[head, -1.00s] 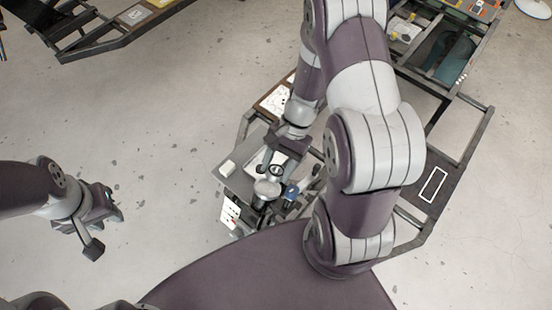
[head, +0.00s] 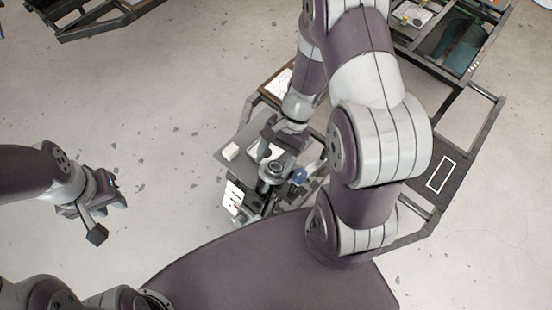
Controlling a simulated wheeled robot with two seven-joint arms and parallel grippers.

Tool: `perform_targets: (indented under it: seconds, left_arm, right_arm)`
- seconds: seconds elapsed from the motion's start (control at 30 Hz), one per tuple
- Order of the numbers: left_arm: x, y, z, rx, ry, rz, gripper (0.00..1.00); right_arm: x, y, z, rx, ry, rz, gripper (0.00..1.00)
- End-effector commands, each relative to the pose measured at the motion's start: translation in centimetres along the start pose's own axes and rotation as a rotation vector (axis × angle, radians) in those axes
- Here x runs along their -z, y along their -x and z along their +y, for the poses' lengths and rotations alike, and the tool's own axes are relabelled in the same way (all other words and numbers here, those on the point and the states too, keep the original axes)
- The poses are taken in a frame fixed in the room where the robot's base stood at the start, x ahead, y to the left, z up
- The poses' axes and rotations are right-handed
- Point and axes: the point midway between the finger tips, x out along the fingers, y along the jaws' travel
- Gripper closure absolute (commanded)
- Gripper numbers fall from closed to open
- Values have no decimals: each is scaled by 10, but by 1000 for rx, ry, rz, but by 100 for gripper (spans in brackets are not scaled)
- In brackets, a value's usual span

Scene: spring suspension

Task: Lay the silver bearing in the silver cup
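The silver cup (head: 272,179) stands upright on a dark post near the front edge of the small grey table. A silver ring with a dark centre, which looks like the silver bearing (head: 272,169), shows at the cup's top; whether it is fully seated is too small to tell. My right gripper (head: 277,147) is just behind the cup, seems apart from the ring, and its fingers look spread. My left gripper (head: 108,213) is open and empty above the bare floor at the left.
A white block (head: 230,151) lies on the left of the grey table (head: 240,166). A blue part (head: 299,175) is right of the cup, close by. A dark frame with a white-outlined panel (head: 440,174) stands at the right. The floor at the left is clear.

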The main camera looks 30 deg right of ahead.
Motion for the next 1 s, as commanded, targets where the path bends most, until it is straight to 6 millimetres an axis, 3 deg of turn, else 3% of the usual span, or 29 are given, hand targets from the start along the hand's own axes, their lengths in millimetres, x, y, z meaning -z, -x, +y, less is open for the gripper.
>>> perform_targets:
  seconds: [0.03, 0.83, 1.0]
  left_arm:
    - [0, -3, 0, 0, 0, 0, 68]
    - [0, -4, 0, 0, 0, 0, 68]
    - [0, -3, 0, 0, 0, 0, 68]
  right_arm:
    - [-1, -8, 6, -14, -3, -9, 21]
    - [-1, -10, 8, -20, -3, -14, 21]
    - [-1, 12, 6, -13, -2, -8, 21]
